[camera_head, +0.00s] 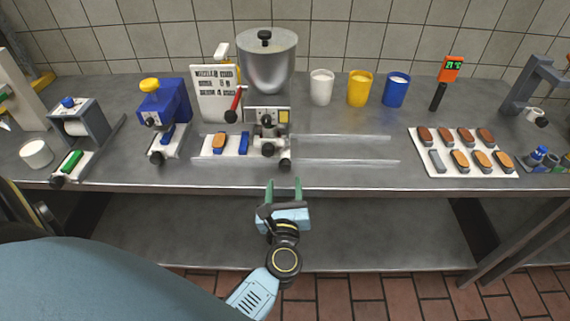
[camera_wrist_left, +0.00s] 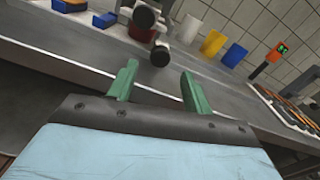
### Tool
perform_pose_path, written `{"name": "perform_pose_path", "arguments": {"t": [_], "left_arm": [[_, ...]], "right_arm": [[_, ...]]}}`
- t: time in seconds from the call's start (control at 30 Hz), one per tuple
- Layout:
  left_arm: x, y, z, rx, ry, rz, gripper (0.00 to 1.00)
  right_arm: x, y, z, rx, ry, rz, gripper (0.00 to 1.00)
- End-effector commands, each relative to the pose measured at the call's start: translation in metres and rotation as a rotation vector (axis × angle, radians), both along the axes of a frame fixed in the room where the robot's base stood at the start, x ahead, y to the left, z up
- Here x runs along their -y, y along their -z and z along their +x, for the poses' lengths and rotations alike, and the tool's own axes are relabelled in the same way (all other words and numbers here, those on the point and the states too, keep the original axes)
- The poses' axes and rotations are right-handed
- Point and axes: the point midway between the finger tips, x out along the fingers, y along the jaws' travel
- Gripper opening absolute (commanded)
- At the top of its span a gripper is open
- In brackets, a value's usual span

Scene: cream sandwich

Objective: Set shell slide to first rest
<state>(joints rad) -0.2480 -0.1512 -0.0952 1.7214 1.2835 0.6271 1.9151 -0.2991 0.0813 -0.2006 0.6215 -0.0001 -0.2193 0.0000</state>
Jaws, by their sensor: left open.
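A white slide (camera_head: 231,147) carries a brown shell (camera_head: 219,143) and a blue block (camera_head: 244,144). It sits at the left of the clear rails (camera_head: 345,161), beside the base of the hopper machine (camera_head: 268,70). A dark round knob (camera_head: 285,164) juts toward the front edge below the hopper; which part it belongs to is unclear. My left gripper (camera_head: 284,184) is open and empty, just in front of the table edge. In the left wrist view, the gap between its green fingers (camera_wrist_left: 158,84) faces the knob (camera_wrist_left: 160,54), with space between. My right gripper is not in view.
White (camera_head: 321,88), yellow (camera_head: 360,89) and blue (camera_head: 396,90) cups stand behind the rails. A white tray (camera_head: 436,133) of shells lies at right. A blue device (camera_head: 165,104) and a grey roller device (camera_head: 83,124) stand at left.

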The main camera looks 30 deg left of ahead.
Motion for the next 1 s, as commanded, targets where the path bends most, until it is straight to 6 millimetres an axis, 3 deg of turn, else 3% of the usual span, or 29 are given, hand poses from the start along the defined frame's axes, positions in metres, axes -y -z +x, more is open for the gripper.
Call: {"name": "perform_pose_path", "arguments": {"t": [0.1, 0.33, 0.77, 1.0], "left_arm": [[-0.014, -0.002, 0.023, 0.001, 0.0, 0.003, 0.5], [-0.032, 0.0, 0.054, -0.001, 0.001, 0.003, 0.5], [-0.039, 0.0, 0.064, -0.001, 0.001, 0.003, 0.5], [-0.039, 0.0, 0.063, -0.001, 0.002, 0.003, 0.23]], "right_arm": [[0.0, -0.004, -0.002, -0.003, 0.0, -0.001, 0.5], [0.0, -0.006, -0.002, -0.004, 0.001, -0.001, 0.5], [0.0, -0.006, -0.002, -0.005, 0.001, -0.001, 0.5], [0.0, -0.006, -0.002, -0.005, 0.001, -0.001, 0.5]]}}
